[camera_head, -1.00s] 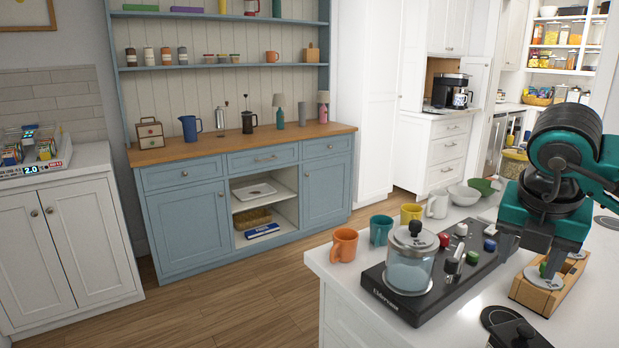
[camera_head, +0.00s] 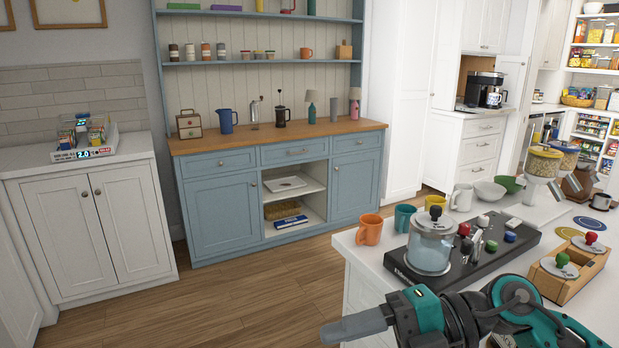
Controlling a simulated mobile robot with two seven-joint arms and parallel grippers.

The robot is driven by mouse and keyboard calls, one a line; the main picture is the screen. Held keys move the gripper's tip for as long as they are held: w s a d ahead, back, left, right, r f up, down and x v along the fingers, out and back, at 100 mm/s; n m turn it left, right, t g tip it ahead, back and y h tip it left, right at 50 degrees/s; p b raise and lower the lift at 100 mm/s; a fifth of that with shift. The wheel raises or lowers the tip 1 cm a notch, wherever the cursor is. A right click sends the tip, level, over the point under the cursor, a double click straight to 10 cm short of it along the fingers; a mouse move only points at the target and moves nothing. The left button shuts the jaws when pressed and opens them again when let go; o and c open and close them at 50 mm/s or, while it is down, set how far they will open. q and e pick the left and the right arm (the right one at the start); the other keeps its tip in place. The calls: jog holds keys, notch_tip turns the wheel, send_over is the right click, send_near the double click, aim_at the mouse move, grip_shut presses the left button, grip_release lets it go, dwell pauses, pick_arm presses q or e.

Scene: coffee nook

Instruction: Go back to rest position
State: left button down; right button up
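My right gripper (camera_head: 350,326) is low at the bottom of the head view, its grey fingers pointing left, in front of the white counter. The fingers overlap from this side, so I cannot see whether there is a gap between them. No object shows at their tips. The teal and black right arm runs along the bottom right, apart from the things on the counter. My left gripper is not in view.
The white counter (camera_head: 372,262) bears a black scale-like base with a glass jar (camera_head: 430,250), an orange mug (camera_head: 369,229), a teal mug (camera_head: 404,218), and a wooden holder (camera_head: 572,285) with green- and red-knobbed lids. Floor (camera_head: 240,310) is open at the left.

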jog(key=w+d+f+m+t+h, duration=0.1)
jog(key=w+d+f+m+t, duration=0.2)
jog(key=m+t, duration=0.65)
jog(key=w+d+f+m+t+h, duration=0.1)
jog(key=w+d+f+m+t, duration=0.15)
jog(key=m+t, duration=0.75)
jog(key=s+d+f+m+g+h, duration=0.2)
jog(key=s+f+m+h, duration=0.1)
jog(key=f, duration=0.5)
jog(key=s+d+f+m+g+h, duration=0.2)
jog(key=s+f+m+g+h, duration=0.1)
jog(key=f, duration=0.5)
jog(key=s+d+f+m+g+h, duration=0.2)
jog(key=s+f+m+h, duration=0.3)
jog(key=f, duration=0.3)
jog(key=shift+s+d+f, duration=0.15)
jog(key=shift+d+f, duration=0.2)
jog(key=shift+d, duration=0.1)
